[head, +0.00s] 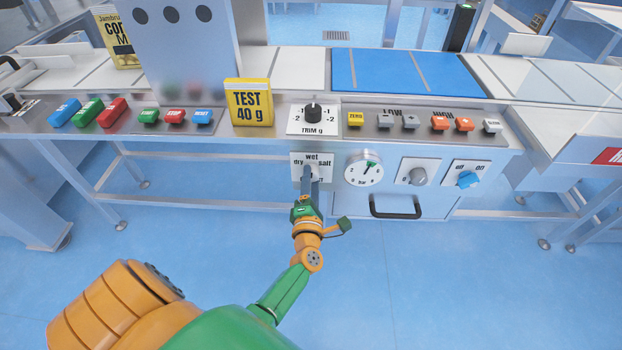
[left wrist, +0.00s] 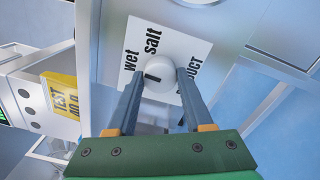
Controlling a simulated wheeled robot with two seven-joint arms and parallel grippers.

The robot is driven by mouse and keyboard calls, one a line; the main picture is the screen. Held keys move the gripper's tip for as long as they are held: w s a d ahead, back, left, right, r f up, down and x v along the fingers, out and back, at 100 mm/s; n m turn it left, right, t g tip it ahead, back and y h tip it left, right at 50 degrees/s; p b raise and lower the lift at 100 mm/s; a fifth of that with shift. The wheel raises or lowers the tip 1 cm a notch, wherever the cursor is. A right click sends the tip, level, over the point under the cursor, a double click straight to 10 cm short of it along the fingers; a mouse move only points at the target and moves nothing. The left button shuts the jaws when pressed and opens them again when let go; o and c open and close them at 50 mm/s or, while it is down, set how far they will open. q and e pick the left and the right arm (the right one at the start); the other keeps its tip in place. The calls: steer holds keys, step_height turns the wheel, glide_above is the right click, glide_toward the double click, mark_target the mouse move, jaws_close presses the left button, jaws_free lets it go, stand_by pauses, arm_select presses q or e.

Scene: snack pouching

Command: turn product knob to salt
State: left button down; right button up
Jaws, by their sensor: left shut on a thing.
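The product knob (left wrist: 158,84) is a pale round knob on a white plate (left wrist: 138,27) marked wet, salt and PRODUCT in the left wrist view. A short black mark on its face lies toward the left, on the wet side; its exact setting is hard to tell. In the head view, the plate (head: 327,158) is on the machine's front panel, and the knob is mostly hidden by my gripper. My left gripper (head: 310,178) is shut on the knob, with one finger on each side; it also shows in the left wrist view (left wrist: 162,78). My right gripper is out of view.
Right of the plate are a dial (head: 363,170), a grey knob (head: 417,176), a blue knob (head: 468,180) and a black handle (head: 396,212). The blue floor in front is clear.

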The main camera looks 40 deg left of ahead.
arm_select(q)
steer(key=m+p, duration=0.2)
steer(key=m, duration=0.9)
steer(key=shift+f, duration=0.15)
stand_by(0.4)
steer(key=shift+c, duration=1.5)
jaws_free()
steer(key=shift+s, duration=0.1)
steer(key=p+v, duration=0.2)
steer(key=v, duration=0.5)
steer(key=shift+p, duration=0.3)
